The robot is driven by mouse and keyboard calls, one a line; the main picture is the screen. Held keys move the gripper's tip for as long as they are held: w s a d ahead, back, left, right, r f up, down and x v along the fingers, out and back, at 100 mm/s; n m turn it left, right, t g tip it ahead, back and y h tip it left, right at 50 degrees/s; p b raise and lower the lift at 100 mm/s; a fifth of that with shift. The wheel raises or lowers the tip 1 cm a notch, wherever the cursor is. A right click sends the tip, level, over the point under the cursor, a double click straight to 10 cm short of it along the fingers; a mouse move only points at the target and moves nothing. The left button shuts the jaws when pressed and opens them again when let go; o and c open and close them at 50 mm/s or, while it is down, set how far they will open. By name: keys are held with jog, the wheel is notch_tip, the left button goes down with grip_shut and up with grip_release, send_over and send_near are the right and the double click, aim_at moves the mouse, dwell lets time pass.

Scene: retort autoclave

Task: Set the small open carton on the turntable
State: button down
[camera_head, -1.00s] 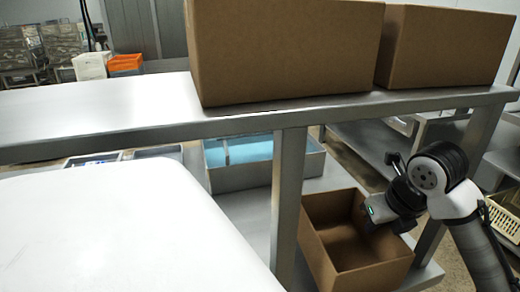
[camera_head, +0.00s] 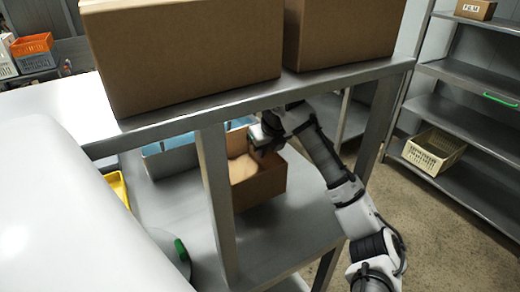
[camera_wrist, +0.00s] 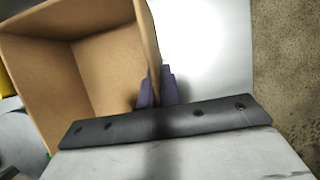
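The small open carton (camera_head: 262,188) is brown, with its open top facing up, under the upper table surface and above the lower shelf in the head view. I cannot tell whether it rests on that shelf. My gripper (camera_head: 266,136) is at its rear right rim. In the wrist view the carton (camera_wrist: 105,70) fills the upper left, and my gripper's dark fingers (camera_wrist: 157,90) sit on both sides of one wall, seemingly pinching it. I cannot make out a turntable for certain.
Two large closed cartons (camera_head: 185,55) (camera_head: 340,32) stand on the steel upper surface. A table leg (camera_head: 217,195) stands just left of the small carton. A blue-lined tray (camera_head: 172,152) is behind it. Bare lower shelf (camera_head: 285,235) shows in front. A shelving rack (camera_head: 465,120) is at the right.

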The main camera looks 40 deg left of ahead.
aim_at(259, 161)
jog(key=shift+w+a, duration=0.15)
jog(key=shift+a, duration=0.35)
jog(key=shift+w+a, duration=0.15)
jog(key=shift+a, duration=0.35)
jog(key=shift+f, duration=0.15)
jog(key=shift+f+p, duration=0.65)
jog(key=shift+f, duration=1.1)
jog(key=c, duration=1.6)
grip_release()
